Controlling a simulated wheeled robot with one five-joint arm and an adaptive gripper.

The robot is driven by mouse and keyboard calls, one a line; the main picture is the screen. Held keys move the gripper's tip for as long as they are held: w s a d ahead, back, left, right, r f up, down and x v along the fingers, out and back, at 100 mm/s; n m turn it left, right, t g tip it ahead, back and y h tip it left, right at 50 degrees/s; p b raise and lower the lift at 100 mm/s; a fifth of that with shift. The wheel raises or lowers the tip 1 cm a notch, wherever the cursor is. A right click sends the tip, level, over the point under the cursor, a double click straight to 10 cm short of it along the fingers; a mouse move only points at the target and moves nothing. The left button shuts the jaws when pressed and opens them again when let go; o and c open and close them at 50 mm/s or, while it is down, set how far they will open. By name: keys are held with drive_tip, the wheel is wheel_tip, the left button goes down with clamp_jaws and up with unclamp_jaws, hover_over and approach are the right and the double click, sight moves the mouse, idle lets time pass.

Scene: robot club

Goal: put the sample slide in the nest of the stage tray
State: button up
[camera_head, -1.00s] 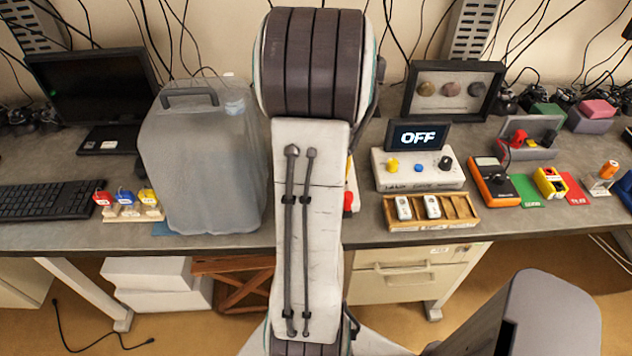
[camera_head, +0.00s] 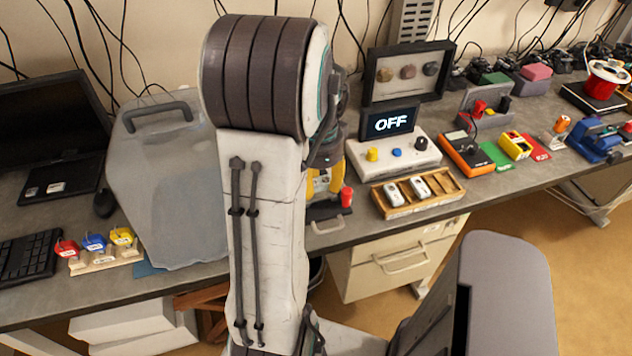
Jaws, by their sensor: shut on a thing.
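I cannot make out the sample slide or the nest of the stage tray. Just right of the arm, a partly covered yellow thing (camera_head: 320,183) and a red knob (camera_head: 346,197) stand at the bench's front edge. I cannot tell whether they belong to the stage tray. A wooden tray (camera_head: 447,185) with compartments lies further right and holds two small white pieces (camera_head: 405,190).
A control box (camera_head: 397,159) with a screen reading OFF stands behind the wooden tray. A large translucent canister (camera_head: 176,190) stands left of my arm, by a rack of coloured tags (camera_head: 98,256). An orange meter (camera_head: 467,155) and a blue vise (camera_head: 597,140) are at right.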

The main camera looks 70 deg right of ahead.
sight(319, 183)
drive_tip(key=shift+f, duration=0.15)
drive_tip(key=shift+f+b, duration=0.35)
drive_tip(key=shift+b, duration=0.05)
drive_tip(key=shift+f, duration=0.15)
drive_tip(key=o, duration=0.8)
drive_tip(key=shift+o, duration=0.2)
wheel_tip(319, 183, up, 6)
drive_tip(key=shift+r+p, duration=0.2)
drive_tip(key=shift+p, duration=0.1)
drive_tip(key=shift+r+b, duration=0.2)
drive_tip(key=shift+b, duration=0.5)
wheel_tip(319, 183, up, 6)
drive_tip(key=b, duration=0.2)
drive_tip(key=shift+r+b, duration=0.25)
drive_tip(key=shift+b, duration=0.05)
